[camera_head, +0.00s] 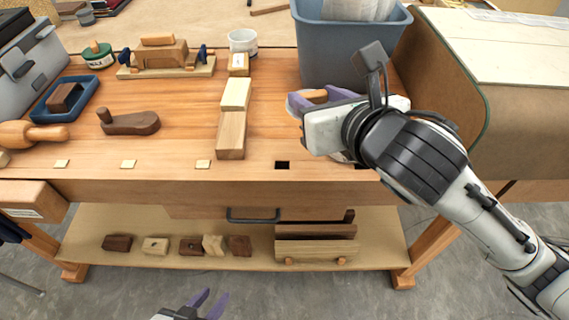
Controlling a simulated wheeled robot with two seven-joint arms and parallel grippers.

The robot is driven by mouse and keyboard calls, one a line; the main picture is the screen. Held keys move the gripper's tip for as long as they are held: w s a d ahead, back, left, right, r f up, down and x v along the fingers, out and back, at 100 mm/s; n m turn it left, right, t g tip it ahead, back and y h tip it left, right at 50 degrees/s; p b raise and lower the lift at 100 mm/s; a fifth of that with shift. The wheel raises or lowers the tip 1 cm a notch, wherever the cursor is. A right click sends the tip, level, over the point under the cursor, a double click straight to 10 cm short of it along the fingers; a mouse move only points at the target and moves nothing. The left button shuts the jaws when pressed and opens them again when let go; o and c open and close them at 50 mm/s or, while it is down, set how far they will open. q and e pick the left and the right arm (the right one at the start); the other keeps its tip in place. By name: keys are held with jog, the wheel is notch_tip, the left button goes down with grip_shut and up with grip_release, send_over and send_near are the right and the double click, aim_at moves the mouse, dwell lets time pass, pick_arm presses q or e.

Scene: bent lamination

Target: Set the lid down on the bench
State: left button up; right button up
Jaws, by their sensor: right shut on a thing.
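My right gripper (312,99) is over the right part of the wooden bench (185,95), in front of the blue-grey bin.
The blue-grey bin (345,45) stands behind the right gripper. A white pot (243,41), wooden blocks (231,130), a wooden form (160,55), a dark wooden tool (130,122) and a blue tray (88,89) occupy the bench. Bare wood lies between the blocks and right gripper.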

aim_at(292, 110)
jog(key=shift+n+y, duration=0.4)
jog(key=a+f, duration=0.1)
jog(key=a, duration=0.1)
jog(key=a+f, duration=0.1)
jog(key=shift+s+a+f+b, duration=0.1)
jog(key=shift+s+a+b, duration=0.1)
jog(key=shift+a+b, duration=0.15)
notch_tip(292, 110, down, 5)
jog(key=shift+a+f+b, duration=0.1)
jog(key=shift+f+b, duration=0.1)
jog(key=shift+b, duration=0.4)
notch_tip(292, 110, down, 4)
jog(key=shift+f+b, duration=0.1)
jog(key=shift+b, duration=0.4)
jog(key=o, duration=1)
jog(key=shift+f, duration=0.1)
